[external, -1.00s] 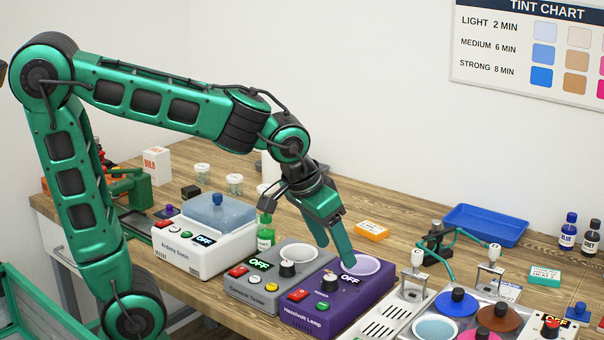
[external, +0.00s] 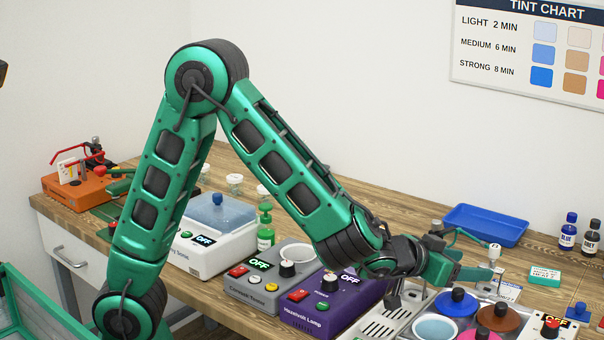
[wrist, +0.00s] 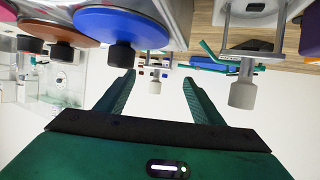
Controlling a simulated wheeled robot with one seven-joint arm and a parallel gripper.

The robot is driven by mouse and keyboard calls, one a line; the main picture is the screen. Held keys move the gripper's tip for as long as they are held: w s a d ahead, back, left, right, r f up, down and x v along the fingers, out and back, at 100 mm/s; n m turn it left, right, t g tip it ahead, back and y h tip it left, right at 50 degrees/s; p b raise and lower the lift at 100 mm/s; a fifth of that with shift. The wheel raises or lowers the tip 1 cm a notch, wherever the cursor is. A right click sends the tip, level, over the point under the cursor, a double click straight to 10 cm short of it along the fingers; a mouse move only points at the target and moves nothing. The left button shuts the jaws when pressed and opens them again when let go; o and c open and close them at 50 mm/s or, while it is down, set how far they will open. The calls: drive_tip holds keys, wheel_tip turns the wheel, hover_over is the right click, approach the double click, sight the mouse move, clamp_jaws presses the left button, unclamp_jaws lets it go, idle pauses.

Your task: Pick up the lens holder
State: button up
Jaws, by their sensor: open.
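A lens holder (external: 494,252), a metal bracket with a whitish knob, stands at the right of the bench in the external view. My gripper (external: 487,268) is level just left of it, fingers pointing right and open. In the upside-down wrist view my open gripper (wrist: 157,76) has nothing between its fingertips. A small whitish knob (wrist: 154,86) shows beyond, lined up between the fingers. A larger metal bracket with a knob (wrist: 242,92) is nearer, right of the fingers. I cannot tell which of these matches the external view's holder. The bracket further left on the bench is hidden by my arm.
Lids with black knobs are close beside the gripper: a blue lid (external: 457,302) and a brown lid (external: 497,317). A blue tray (external: 486,224) lies behind. Bottles (external: 568,233) stand at the right.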

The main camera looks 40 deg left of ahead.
sight(489, 264)
drive_tip(key=shift+x, duration=4.25)
drive_tip(key=shift+r, duration=0.2)
drive_tip(key=c, duration=1)
drive_tip(key=shift+r, duration=0.1)
